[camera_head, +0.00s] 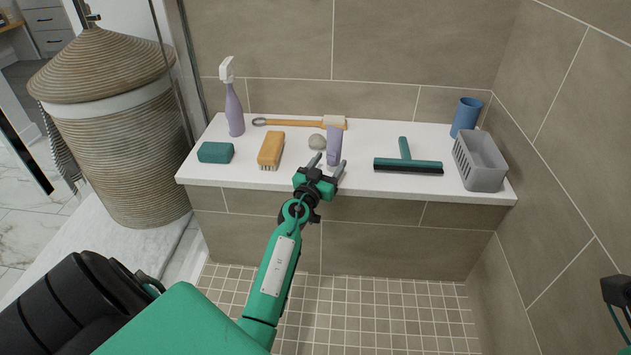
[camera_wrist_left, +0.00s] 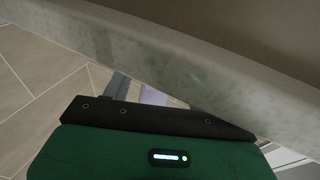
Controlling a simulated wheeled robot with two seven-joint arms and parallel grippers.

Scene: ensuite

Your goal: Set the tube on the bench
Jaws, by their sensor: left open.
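The tube (camera_head: 333,145) is lavender and appears upright over the white bench (camera_head: 370,185), near its front edge. I cannot tell whether its base touches the bench. My left gripper (camera_head: 328,166) reaches in from the front, open, with one finger on each side of the tube's lower part. In the left wrist view a lavender patch of the tube (camera_wrist_left: 153,96) shows beside a grey finger; most of it is hidden by the gripper body. A black and green part at the right edge of the head view may be my right arm; its fingers are not visible.
Free bench surface lies between tube and squeegee.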

